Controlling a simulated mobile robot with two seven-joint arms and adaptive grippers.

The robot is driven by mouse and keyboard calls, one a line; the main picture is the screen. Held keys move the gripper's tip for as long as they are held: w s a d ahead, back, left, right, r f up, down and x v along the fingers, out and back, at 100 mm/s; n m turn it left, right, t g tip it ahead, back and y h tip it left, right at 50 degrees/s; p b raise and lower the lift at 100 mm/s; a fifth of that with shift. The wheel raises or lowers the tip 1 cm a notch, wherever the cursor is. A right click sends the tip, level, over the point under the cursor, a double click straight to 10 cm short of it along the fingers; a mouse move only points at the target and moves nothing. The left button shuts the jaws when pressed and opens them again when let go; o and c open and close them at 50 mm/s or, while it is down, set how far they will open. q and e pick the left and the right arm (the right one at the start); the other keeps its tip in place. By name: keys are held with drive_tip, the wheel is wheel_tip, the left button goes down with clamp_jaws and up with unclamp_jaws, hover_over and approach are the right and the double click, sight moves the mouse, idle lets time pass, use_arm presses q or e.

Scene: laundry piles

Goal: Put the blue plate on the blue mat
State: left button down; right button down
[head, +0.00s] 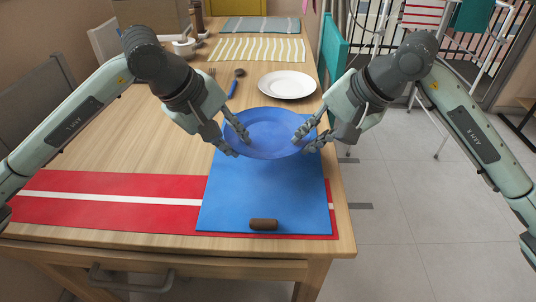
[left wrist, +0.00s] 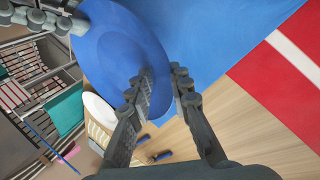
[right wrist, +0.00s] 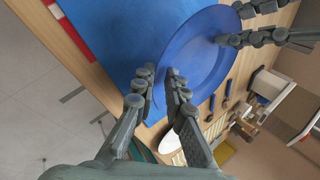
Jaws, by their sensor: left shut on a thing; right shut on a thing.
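The blue plate (head: 268,130) is held between my two grippers over the far end of the blue mat (head: 265,195). My left gripper (head: 236,140) is shut on the plate's left rim, and my right gripper (head: 306,138) is shut on its right rim. The plate looks roughly level; its exact height above the mat is hard to tell. In the left wrist view the plate (left wrist: 115,50) has its rim between the fingers. In the right wrist view the plate (right wrist: 205,50) is also between the fingers, with the mat (right wrist: 120,35) beside it.
A brown block (head: 263,224) lies on the mat's near end. A red runner (head: 110,205) with a white stripe lies under the mat. A white plate (head: 287,84) and blue-handled cutlery (head: 233,86) lie beyond. A striped cloth (head: 257,49) is farther back.

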sight(244, 167)
drive_tip(key=shift+s+a+f, duration=0.1)
drive_tip(key=shift+a, duration=0.05)
